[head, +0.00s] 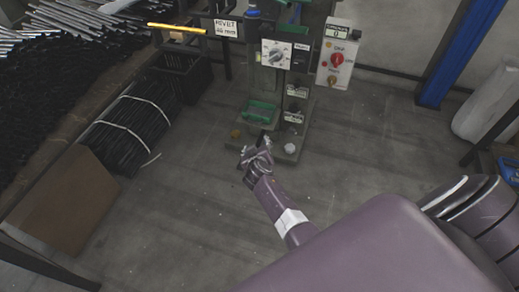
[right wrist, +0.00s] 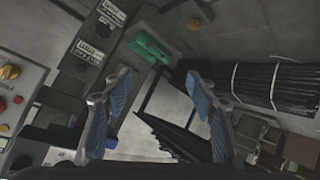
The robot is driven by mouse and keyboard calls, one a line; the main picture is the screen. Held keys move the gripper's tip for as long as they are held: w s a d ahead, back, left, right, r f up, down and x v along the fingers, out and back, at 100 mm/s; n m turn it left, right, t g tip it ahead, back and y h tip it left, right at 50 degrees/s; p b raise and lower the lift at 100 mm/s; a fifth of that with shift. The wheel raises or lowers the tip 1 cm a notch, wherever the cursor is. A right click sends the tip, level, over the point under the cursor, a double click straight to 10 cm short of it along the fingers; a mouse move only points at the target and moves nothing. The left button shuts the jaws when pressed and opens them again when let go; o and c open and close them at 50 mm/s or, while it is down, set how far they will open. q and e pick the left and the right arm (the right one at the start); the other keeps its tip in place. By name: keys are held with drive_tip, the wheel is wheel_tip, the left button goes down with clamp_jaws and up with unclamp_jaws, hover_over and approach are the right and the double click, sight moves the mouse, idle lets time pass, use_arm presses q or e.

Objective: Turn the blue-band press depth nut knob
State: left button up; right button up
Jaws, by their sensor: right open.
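The press (head: 316,20) is a green machine at the top of the head view, with a blue band (head: 252,14) on a post at its left. A white dial plate with a dark round knob (head: 276,54) faces me on its front; I cannot tell for certain whether this is the depth nut knob. My right gripper (head: 256,152) is open and empty, in front of and below the dial, near the press base. In the right wrist view its two blue-padded fingers (right wrist: 158,88) are spread apart with nothing held between them. My left gripper does not show.
A control box (head: 337,52) with a red knob hangs right of the press. A green tray (head: 259,112) sits on the press base; it also shows in the right wrist view (right wrist: 148,48). Dark crates and bundled rods (head: 133,125) stand left.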

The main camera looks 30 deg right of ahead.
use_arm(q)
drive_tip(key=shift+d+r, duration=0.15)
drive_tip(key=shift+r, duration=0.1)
use_arm(e)
drive_tip(key=shift+s+a+f+g+y, duration=0.15)
drive_tip(key=shift+s+f, duration=0.25)
drive_tip(key=shift+f, duration=0.1)
drive_tip(key=shift+s+a+f+g+y, duration=0.1)
drive_tip(key=shift+s+f+g+y, duration=0.05)
drive_tip(key=shift+s+f, duration=0.25)
drive_tip(key=shift+f, duration=0.1)
